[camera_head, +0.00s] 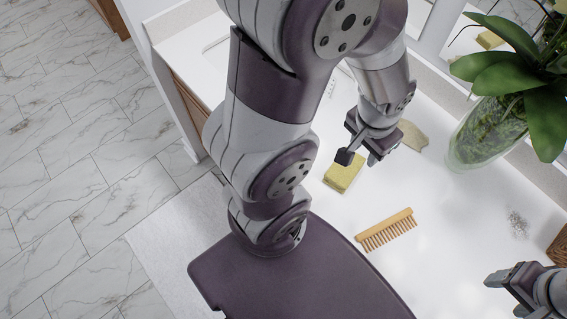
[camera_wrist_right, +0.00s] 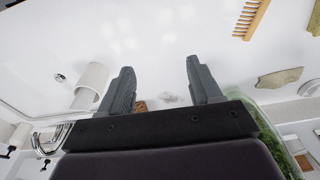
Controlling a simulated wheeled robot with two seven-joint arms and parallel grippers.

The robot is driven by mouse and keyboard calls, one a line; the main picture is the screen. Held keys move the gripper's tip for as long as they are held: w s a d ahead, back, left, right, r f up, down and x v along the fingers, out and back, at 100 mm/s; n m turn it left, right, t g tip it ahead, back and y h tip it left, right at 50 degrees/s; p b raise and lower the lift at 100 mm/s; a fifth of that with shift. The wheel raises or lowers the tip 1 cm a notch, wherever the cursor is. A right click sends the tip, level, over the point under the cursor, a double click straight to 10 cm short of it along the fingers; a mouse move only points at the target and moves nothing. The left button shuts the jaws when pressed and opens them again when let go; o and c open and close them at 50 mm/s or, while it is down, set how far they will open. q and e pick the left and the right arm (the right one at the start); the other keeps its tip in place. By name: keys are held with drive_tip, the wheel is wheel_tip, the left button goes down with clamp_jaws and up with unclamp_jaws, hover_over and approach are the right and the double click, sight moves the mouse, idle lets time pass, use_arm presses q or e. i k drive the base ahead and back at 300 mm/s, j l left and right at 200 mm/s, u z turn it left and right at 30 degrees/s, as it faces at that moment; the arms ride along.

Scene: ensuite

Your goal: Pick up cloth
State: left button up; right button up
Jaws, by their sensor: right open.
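A flat beige-olive piece that looks like the cloth (camera_head: 413,136) lies on the white counter in the head view, just right of my left gripper. It also shows at the right in the right wrist view (camera_wrist_right: 278,79). My left gripper (camera_head: 360,158) points down over the counter, near the cloth and above a yellow sponge. My right gripper (camera_head: 500,279) is at the lower right of the head view, well away from the cloth. In the right wrist view its fingers (camera_wrist_right: 160,85) are wide apart and empty.
The yellow sponge (camera_head: 344,173) and a wooden comb (camera_head: 386,231) lie on the counter (camera_head: 455,215). A grey scrubber-like tangle (camera_head: 517,223) and a brown item (camera_head: 560,247) are at right. A glass vase with a plant (camera_head: 485,135) stands near the cloth. A white cup (camera_wrist_right: 91,83) shows in the wrist view.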

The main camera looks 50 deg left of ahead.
sight(339, 178)
drive_tip(key=u, duration=1.1)
drive_tip(key=z, duration=1.2)
drive_tip(key=k+j+z, duration=0.2)
drive_tip(key=j, duration=0.3)
drive_tip(key=k+j+z, duration=0.15)
drive_tip(key=k+j, duration=0.2)
drive_tip(key=j, duration=0.1)
